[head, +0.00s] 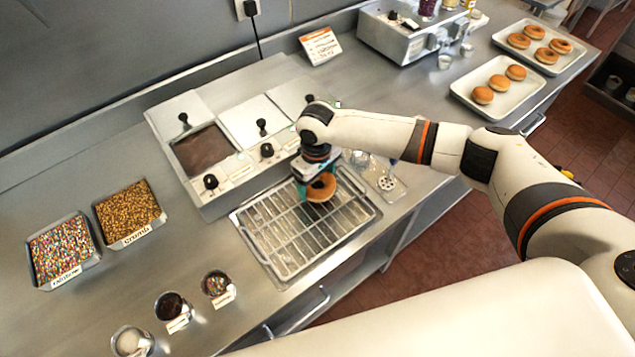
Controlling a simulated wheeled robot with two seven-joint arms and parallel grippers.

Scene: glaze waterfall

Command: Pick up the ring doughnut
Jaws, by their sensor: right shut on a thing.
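A golden-brown ring doughnut (320,188) is at the upper right part of the wire cooling rack. My right gripper (318,178) reaches in from the right and is shut on the doughnut, with its teal fingers at the doughnut's edges. The doughnut is over the rack (283,240); I cannot tell if it still touches the wires. The gripper partly covers the doughnut's back side. My left gripper is not in view.
The glaze station (250,125) with lidded wells stands just behind the rack. Trays of sprinkles (60,250) and crumb (128,208) sit at left, small bowls (172,305) in front.

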